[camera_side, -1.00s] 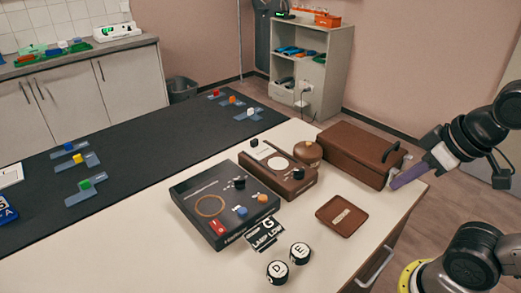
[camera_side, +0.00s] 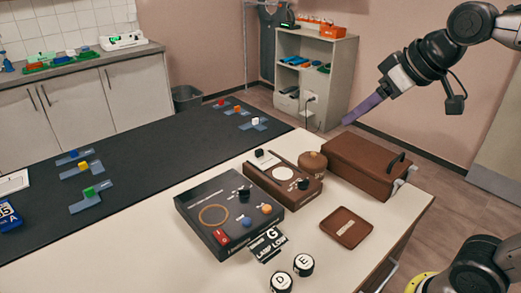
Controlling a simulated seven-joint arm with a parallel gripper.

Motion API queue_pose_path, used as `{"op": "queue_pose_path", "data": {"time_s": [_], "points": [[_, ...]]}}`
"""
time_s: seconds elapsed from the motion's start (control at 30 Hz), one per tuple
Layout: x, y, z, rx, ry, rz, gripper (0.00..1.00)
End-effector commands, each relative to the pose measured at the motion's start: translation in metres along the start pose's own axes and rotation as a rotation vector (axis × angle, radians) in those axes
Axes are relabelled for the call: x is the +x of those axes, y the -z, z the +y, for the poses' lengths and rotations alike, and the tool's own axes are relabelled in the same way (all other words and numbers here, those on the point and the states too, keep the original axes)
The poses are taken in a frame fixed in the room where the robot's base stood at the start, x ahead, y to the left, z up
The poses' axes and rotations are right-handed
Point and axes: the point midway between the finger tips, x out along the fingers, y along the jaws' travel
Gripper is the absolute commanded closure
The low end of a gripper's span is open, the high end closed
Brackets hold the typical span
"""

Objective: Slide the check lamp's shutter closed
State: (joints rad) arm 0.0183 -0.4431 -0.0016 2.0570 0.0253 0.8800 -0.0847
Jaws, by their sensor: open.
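A low brown unit (camera_side: 258,177) on the pale table has a white round face (camera_side: 289,182) and a black knob (camera_side: 302,184) at its near right end. It looks like the check lamp, but its label is not readable and I cannot tell the shutter's exact position. A second black knob (camera_side: 259,153) is at its far left end. My gripper (camera_side: 348,119), with purple fingers, is raised in the upper right of the side view, above and behind the brown lidded box. It is open, holds nothing visible and is clear of the unit.
The brown lidded box (camera_side: 362,168) and a round brown pot (camera_side: 313,164) stand right of the unit. A black panel box (camera_side: 222,225), a LAMP LOW card (camera_side: 266,243), two round pieces marked D (camera_side: 282,283) and E (camera_side: 303,265), and a brown tray (camera_side: 346,228) are nearer.

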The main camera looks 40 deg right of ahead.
Motion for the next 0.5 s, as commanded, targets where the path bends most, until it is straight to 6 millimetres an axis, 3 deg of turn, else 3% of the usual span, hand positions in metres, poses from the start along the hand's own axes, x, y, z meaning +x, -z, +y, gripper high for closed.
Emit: {"op": "queue_pose_path", "data": {"time_s": [0.03,0.2,0.37,0.5], "points": [[0.010,0.023,0.003,0.000,-0.001,-0.005,0.35],[0.048,0.089,0.014,-0.001,-0.004,-0.012,0.35],[0.100,0.137,0.026,0.002,-0.005,-0.035,0.35],[0.157,0.164,0.039,0.010,-0.006,-0.068,0.35]]}}
